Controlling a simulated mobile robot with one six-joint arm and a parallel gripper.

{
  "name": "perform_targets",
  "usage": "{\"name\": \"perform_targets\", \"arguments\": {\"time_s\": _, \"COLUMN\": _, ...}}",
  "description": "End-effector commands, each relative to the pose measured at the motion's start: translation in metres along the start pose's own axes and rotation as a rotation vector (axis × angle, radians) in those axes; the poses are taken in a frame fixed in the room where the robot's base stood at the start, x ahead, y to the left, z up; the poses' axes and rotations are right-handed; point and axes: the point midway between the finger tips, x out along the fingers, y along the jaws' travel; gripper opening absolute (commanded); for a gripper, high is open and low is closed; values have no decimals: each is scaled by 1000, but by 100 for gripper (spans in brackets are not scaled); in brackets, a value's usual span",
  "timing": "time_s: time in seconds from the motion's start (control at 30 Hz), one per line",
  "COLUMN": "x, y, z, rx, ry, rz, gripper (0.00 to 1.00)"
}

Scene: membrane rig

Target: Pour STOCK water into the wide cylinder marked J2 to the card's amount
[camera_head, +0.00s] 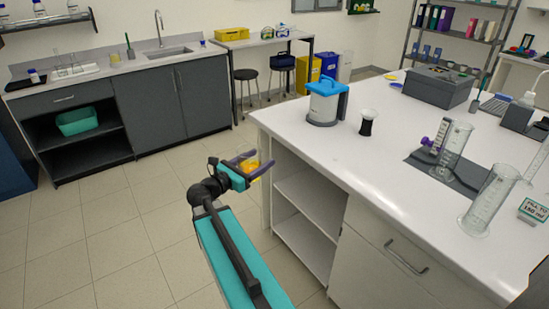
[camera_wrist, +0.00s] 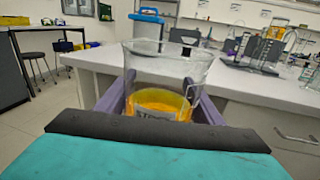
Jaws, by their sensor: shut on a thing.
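My gripper (camera_head: 257,168) is shut on a clear glass beaker of amber liquid (camera_head: 249,164), held in the air beside the near left edge of the white bench. A wide clear cylinder (camera_head: 488,203) stands at the right of the bench, well apart from my gripper. A second cylinder (camera_head: 454,147) stands on a dark mat (camera_head: 470,173), near a purple valve. No J2 mark is readable. A card (camera_head: 533,210) appears to read "FILL TO 150 ml".
The white bench (camera_head: 340,165) has a clear front stretch. A blue-lidded container (camera_head: 323,105) and a dark, white-topped stand (camera_head: 367,122) are on its left part. A grey box (camera_head: 438,87) sits farther back. Open floor (camera_head: 130,220) lies left of my arm.

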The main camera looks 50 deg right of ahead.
Motion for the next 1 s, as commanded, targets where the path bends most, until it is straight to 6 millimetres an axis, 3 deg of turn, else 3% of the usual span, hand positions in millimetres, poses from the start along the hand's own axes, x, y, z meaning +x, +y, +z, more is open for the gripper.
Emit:
{"name": "perform_targets", "arguments": {"time_s": 0.4, "x": -72, "y": 43, "z": -9, "rx": 0, "ry": 1, "rz": 124, "gripper": 29}}
{"name": "perform_targets", "arguments": {"time_s": 1.0, "x": -180, "y": 87, "z": -21, "rx": -1, "ry": 4, "rz": 298, "gripper": 29}}
